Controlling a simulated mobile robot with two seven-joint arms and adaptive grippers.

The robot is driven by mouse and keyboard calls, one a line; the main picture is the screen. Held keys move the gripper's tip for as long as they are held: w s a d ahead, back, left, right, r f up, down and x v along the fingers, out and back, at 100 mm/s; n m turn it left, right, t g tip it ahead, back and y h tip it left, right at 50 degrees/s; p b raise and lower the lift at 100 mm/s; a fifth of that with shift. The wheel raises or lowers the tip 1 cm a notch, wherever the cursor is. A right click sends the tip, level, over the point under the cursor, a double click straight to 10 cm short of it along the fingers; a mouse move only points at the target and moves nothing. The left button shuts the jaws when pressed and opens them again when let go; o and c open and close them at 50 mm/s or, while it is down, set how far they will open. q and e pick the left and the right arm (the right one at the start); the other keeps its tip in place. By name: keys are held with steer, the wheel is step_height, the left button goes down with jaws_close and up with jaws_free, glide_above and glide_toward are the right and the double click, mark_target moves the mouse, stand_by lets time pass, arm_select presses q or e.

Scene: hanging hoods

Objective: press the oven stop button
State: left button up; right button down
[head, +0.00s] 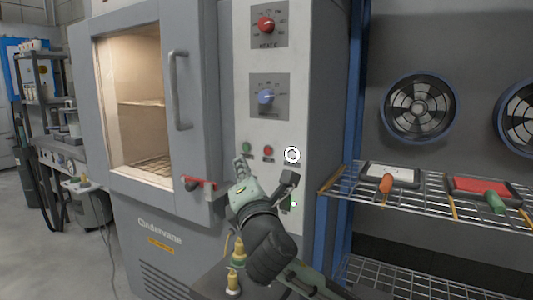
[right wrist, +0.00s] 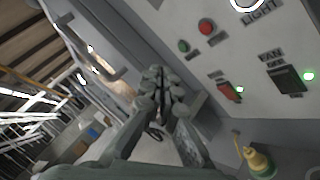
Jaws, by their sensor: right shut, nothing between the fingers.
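The red stop button (head: 268,150) sits on the oven's pale control panel (head: 273,121), right of a green button (head: 246,147). In the right wrist view the red button (right wrist: 207,26) and green button (right wrist: 183,46) are both uncovered. My right gripper (head: 241,164) is shut and empty, its fingertips just below and left of the green button in the head view. In the right wrist view its fingertips (right wrist: 158,75) lie below and left of both buttons, apart from the red one. My left gripper is in neither view.
The oven door (head: 192,120) has a long handle and a red latch (head: 199,183). A white ring light button (head: 292,155) is right of the red one. Fan switch (right wrist: 285,78) and brass fittings (right wrist: 260,160) are lower. A wire shelf (head: 430,192) holding tools stands at right.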

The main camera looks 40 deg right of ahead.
mark_target(268, 151)
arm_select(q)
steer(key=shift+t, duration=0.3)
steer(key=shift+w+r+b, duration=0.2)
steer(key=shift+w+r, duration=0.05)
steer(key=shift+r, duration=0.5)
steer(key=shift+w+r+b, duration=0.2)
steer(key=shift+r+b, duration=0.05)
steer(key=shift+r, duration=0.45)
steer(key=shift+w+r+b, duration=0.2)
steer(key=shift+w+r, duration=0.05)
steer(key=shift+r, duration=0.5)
arm_select(e)
steer(key=shift+w+d, duration=0.5)
steer(key=shift+d, duration=0.7)
steer(key=shift+w+d, duration=0.5)
steer(key=shift+d, duration=0.7)
steer(key=shift+w+d, duration=0.5)
steer(key=shift+d, duration=0.7)
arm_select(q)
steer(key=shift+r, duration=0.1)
arm_select(e)
steer(key=shift+w+d, duration=0.15)
steer(key=shift+d, duration=0.2)
